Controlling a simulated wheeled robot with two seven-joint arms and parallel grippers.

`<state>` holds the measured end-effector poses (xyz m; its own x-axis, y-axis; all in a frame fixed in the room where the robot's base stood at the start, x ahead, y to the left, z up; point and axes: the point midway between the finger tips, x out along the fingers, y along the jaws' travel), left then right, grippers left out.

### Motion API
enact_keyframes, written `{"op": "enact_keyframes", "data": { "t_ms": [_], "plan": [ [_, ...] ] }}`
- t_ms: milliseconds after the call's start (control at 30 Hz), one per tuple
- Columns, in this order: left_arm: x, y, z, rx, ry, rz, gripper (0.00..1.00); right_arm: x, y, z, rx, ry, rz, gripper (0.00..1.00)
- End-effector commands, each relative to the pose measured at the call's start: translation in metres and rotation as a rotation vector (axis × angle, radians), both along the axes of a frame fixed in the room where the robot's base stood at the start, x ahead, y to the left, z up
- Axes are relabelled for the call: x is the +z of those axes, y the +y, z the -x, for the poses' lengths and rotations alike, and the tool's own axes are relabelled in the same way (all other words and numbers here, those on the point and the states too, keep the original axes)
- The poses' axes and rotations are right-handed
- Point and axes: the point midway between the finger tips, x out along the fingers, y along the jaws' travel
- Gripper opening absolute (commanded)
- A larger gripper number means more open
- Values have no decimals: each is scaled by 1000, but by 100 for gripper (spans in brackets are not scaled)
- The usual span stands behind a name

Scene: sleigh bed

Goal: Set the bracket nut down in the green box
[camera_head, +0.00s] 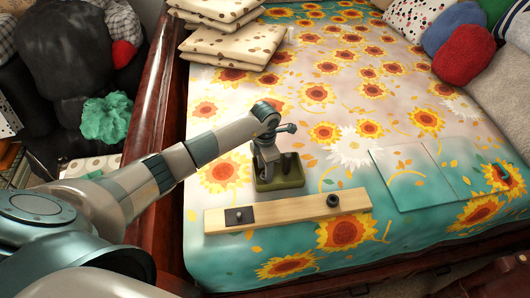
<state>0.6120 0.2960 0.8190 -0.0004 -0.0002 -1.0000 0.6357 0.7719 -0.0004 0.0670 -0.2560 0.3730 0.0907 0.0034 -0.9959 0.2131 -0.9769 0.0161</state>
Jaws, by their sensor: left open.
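The green box (280,184) is a small, low container on the bed, just behind the wooden board. My left gripper (272,165) points down at the box, with its jaws open at or inside the rim. The gripper hides much of the box's inside, and I cannot tell what the dark shapes between the jaws and the box wall are. A dark round nut-like piece (333,200) is on the right part of the board; I cannot tell whether it is the bracket nut. My right gripper is not in view.
The pale wooden board (285,211) also carries a dark plate with a small stud (239,216) at its left. Folded spotted fabric (228,45) and cushions (463,54) lie farther back. The dark wooden bed rail (160,110) runs along the left.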

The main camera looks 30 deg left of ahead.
Motion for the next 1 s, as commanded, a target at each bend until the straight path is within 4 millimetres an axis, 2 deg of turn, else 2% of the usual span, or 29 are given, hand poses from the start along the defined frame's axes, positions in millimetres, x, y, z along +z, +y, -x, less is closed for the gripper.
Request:
{"op": "enact_keyframes", "data": {
  "t_ms": [267, 800, 1000],
  "plan": [
    [28, 1, -1, -2, -5, -1, 43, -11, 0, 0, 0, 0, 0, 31],
    [133, 0, -1, -1, -6, -1, 43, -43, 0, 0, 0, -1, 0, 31],
    [160, 0, -1, -1, -3, 0, 43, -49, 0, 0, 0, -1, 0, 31]
  ]
}}
